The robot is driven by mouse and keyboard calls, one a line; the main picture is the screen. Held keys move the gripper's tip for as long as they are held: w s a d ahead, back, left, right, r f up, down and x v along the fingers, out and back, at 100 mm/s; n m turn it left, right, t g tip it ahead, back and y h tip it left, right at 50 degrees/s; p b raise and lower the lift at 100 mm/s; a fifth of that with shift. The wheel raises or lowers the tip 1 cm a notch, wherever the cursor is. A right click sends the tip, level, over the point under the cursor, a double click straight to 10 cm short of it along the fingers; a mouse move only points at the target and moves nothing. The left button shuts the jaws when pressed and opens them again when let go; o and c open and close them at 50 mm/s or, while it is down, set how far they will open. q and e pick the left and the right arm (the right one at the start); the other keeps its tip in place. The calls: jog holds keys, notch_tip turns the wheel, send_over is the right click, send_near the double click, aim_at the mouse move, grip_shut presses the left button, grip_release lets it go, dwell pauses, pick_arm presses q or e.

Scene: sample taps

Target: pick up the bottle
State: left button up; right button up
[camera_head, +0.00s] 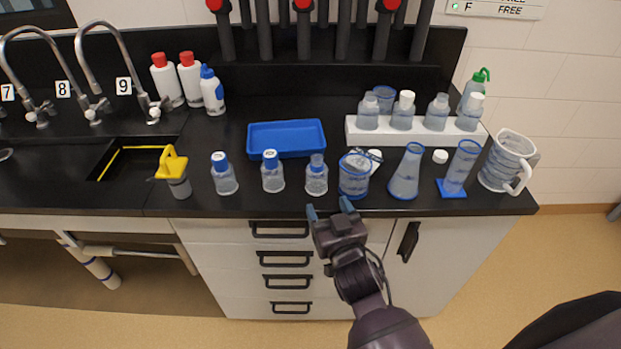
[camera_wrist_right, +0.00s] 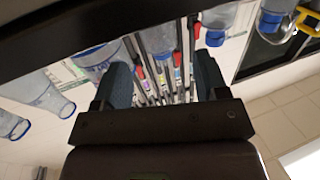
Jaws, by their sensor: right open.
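Several small clear bottles stand upright along the front of the black bench, and I cannot tell which one the task names. The bottle nearest my right gripper (camera_head: 329,211) is a clear one with a grey-blue top (camera_head: 316,176). Two blue-capped bottles, one (camera_head: 272,172) and another (camera_head: 223,174), stand to its left. My right gripper is open and empty, just off the bench's front edge, with its fingers pointing at the bench. In the right wrist view, a clear bottle (camera_wrist_right: 158,39) shows beyond and between the open fingers (camera_wrist_right: 163,82). My left gripper is not in view.
A blue-rimmed beaker (camera_head: 354,180) stands close right of the nearest bottle, with a conical flask (camera_head: 406,172) beyond. A blue tray (camera_head: 286,154) lies behind. A white rack (camera_head: 385,135) holds several bottles. A sink (camera_head: 125,165) is at left.

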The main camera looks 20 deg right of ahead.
aim_at(320, 184)
jog(key=w, duration=0.4)
jog(key=shift+w+d, duration=0.1)
jog(key=shift+w, duration=0.25)
jog(key=shift+w+d+r, duration=0.1)
jog(key=shift+w+r, duration=0.15)
jog(key=shift+w, duration=0.75)
jog(key=shift+w+r, duration=0.2)
jog(key=shift+w, duration=0.75)
jog(key=shift+w+f, duration=0.1)
jog(key=shift+w, duration=0.65)
jog(key=c, duration=0.7)
